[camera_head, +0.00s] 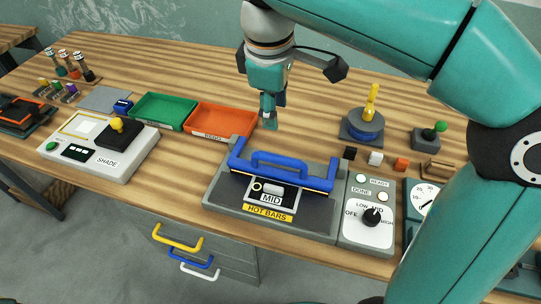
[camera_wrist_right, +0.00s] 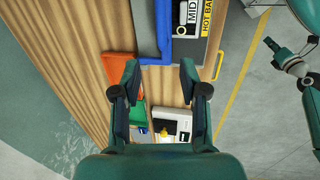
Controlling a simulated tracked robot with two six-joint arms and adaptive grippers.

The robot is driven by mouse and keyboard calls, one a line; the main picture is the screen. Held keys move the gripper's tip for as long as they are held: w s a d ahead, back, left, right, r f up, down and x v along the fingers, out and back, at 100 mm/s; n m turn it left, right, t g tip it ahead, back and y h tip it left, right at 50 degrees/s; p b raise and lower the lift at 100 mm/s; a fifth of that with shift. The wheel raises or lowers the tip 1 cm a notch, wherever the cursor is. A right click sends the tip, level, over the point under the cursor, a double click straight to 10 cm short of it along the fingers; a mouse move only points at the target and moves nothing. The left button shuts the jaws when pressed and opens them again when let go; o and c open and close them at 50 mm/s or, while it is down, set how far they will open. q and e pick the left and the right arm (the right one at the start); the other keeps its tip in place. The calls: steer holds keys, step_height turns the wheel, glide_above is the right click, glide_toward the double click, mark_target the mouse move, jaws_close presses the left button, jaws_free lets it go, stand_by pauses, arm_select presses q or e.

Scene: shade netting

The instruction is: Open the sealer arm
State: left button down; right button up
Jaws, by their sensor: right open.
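The sealer (camera_head: 320,218) is a dark grey, flat machine with a yellow HOT BARS label and a MID panel. Its blue sealer arm (camera_head: 315,182), with a raised blue handle, lies low across the machine. My right gripper (camera_head: 270,112) points down, open and empty, above the table behind and left of the sealer, apart from the arm. In the right wrist view, its open fingers (camera_wrist_right: 159,76) have a gap between them and part of the blue arm (camera_wrist_right: 186,50) shows beyond. A teal arm at that view's right edge seems to be my left; its gripper (camera_wrist_right: 290,50) is small and unclear.
An orange tray (camera_head: 221,118) and a green tray (camera_head: 163,109) stand left of my right gripper. The SHADE box (camera_head: 98,146) is farther left. A control box with a dial (camera_head: 370,227) stands right of the sealer. Small blocks (camera_head: 376,158) lie behind it.

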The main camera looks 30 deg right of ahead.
mark_target(276, 158)
steer(key=f, duration=0.5)
steer(key=w+d+f, duration=0.1)
steer(key=f, duration=0.5)
steer(key=w+d+f+b, duration=0.1)
steer(key=f, duration=0.4)
steer(key=shift+w+f, duration=0.1)
steer(key=shift+f, duration=0.15)
jaws_close()
